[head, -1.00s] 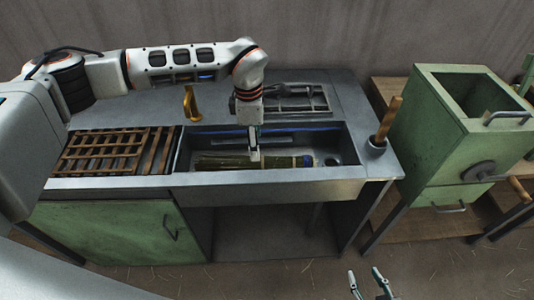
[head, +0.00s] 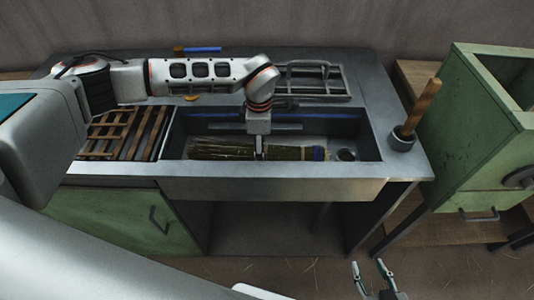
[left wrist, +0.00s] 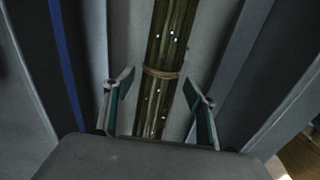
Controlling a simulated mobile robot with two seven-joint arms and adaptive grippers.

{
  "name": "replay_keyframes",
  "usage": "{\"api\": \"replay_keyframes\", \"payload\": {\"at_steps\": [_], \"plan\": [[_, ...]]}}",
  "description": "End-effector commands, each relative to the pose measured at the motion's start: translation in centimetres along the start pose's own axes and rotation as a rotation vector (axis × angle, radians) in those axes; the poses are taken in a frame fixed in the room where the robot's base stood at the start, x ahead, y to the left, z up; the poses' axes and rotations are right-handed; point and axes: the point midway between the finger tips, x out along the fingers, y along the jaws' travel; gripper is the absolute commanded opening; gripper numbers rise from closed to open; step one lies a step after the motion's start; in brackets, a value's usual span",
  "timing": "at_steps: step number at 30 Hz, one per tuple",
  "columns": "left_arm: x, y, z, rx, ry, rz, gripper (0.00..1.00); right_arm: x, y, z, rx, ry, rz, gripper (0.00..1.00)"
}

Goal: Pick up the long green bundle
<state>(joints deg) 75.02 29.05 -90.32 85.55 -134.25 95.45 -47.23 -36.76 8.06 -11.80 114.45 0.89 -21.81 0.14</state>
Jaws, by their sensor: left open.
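The long green bundle (head: 225,151) lies lengthwise in the sink basin (head: 350,138), its right end wrapped in blue. In the left wrist view the bundle (left wrist: 170,45) runs between my fingers, with a tan tie around it. My left gripper (head: 260,155) points down into the basin over the bundle. In the left wrist view the left gripper (left wrist: 160,105) is open, one finger on each side of the bundle with gaps. My right gripper (head: 374,278) is at the bottom of the head view, fingers apart and empty, away from the counter.
A wooden slatted rack (head: 125,133) lies left of the basin. A metal rack (head: 312,82) lies behind it. A wooden handle stands in a grey cup (head: 402,140) at the right corner. A green cabinet (head: 478,150) stands at right.

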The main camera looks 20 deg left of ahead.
Motion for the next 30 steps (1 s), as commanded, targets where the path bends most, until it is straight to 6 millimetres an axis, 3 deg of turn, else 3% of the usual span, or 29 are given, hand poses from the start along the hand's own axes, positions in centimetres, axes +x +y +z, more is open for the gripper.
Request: {"api": "replay_keyframes", "payload": {"at_steps": [6,14,19,30], "plan": [[2.5,-0.2,0.0,0.0,0.0,-0.002,0.56,0.2,0.2,0.2,-0.003,-0.001,0.004,0.4],[2.7,-0.1,0.0,0.0,0.0,0.0,0.56,0.3,0.3,0.1,-0.005,0.001,0.005,0.4],[2.7,-0.1,0.0,0.0,0.0,-0.001,0.13,0.3,0.3,0.1,-0.005,0.001,0.005,0.4],[2.4,-0.1,0.0,0.0,0.0,0.0,0.13,0.3,0.1,0.1,-0.004,0.0,0.002,0.4]]}}
